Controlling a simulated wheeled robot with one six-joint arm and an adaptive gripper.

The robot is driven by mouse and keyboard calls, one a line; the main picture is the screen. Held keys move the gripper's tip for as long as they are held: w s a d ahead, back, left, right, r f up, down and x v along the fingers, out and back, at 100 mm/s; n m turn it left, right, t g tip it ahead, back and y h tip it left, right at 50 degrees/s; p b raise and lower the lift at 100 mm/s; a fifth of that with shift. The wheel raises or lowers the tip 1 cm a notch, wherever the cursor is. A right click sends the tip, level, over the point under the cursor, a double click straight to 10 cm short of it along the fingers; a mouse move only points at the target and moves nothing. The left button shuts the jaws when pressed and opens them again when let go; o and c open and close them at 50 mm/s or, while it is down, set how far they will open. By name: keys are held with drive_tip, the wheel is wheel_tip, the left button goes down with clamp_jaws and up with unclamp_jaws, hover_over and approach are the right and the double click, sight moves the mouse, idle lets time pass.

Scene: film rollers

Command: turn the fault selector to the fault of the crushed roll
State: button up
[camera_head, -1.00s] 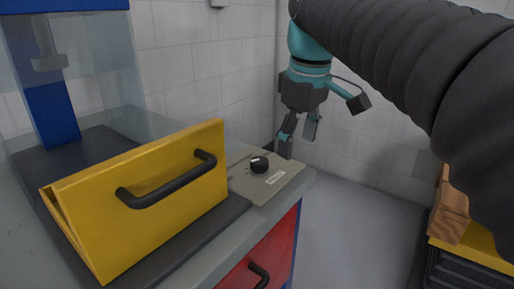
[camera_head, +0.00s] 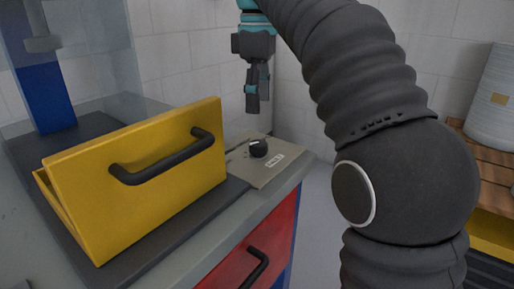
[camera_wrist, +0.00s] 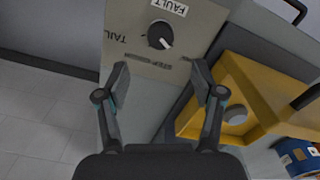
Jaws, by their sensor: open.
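The fault selector is a black knob (camera_head: 258,148) with a white pointer mark, on a beige panel (camera_head: 285,167) at the bench corner. In the wrist view the knob (camera_wrist: 160,36) sits beyond my fingertips, near a white "FAULT" label (camera_wrist: 168,7); the panel also carries the word "TAIL" and other lettering too small to read. The pointer there slants toward the lower right. My gripper (camera_head: 253,108) is open and empty, pointing down above the panel; in the wrist view its two fingers (camera_wrist: 158,78) are spread, not touching the knob. No crushed roll is clearly identifiable.
A red drawer (camera_head: 262,250) is below. A clear guard (camera_head: 90,60) stands behind. A white roll (camera_head: 494,100) rests on a wooden pallet (camera_head: 490,160) at right.

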sight(258, 142)
wheel_tip(258, 142, down, 9)
drive_tip(key=b, duration=0.3)
drive_tip(key=shift+f, duration=0.1)
